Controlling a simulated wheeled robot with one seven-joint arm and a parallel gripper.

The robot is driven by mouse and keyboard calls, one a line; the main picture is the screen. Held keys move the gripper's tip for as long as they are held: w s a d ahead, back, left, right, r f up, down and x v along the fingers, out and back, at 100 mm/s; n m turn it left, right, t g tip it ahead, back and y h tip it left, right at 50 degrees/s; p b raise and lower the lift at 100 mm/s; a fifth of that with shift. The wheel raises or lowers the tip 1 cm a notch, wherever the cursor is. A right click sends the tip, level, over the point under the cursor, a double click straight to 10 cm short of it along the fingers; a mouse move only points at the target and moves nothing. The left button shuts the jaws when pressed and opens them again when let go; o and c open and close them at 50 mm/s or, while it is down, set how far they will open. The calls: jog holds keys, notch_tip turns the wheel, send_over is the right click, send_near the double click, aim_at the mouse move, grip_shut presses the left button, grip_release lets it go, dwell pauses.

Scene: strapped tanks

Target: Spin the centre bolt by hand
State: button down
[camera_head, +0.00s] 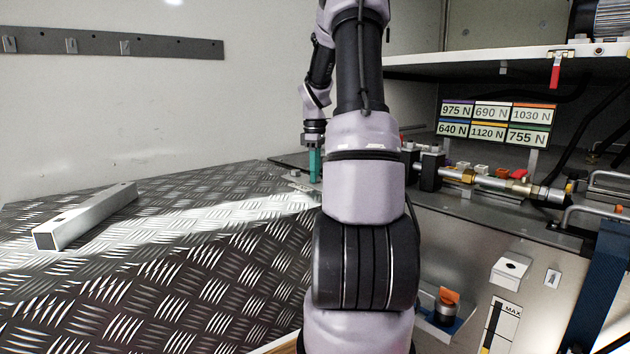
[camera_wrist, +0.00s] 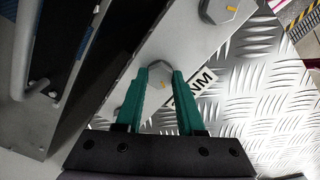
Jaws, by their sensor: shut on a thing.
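My gripper is shut on this bolt. A second marked hex bolt (camera_wrist: 220,9) lies further up the strip, and part of a round shape, perhaps a third bolt, shows beside the left finger. In the head view my gripper (camera_head: 314,168) points down at the far end of the tread plate; the held bolt is hidden there.
A label ending in "NM" (camera_wrist: 200,84) lies beside the right finger. The tread plate (camera_head: 190,285) is mostly clear, with a square metal bar (camera_head: 88,215) at left. Pipe fittings (camera_head: 490,182) and force labels (camera_head: 495,123) stand at right, under a shelf (camera_head: 480,62).

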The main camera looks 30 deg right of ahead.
jog(key=n, duration=0.4)
jog(key=shift+n, duration=0.4)
jog(key=n, duration=0.4)
jog(key=shift+n, duration=0.4)
jog(key=shift+w+n, duration=0.1)
jog(key=shift+n, duration=0.3)
jog(key=c, duration=0.9)
grip_release()
jog(key=shift+n, duration=0.4)
jog(key=o, duration=0.5)
jog(key=shift+c, duration=0.2)
jog(key=shift+r, duration=0.1)
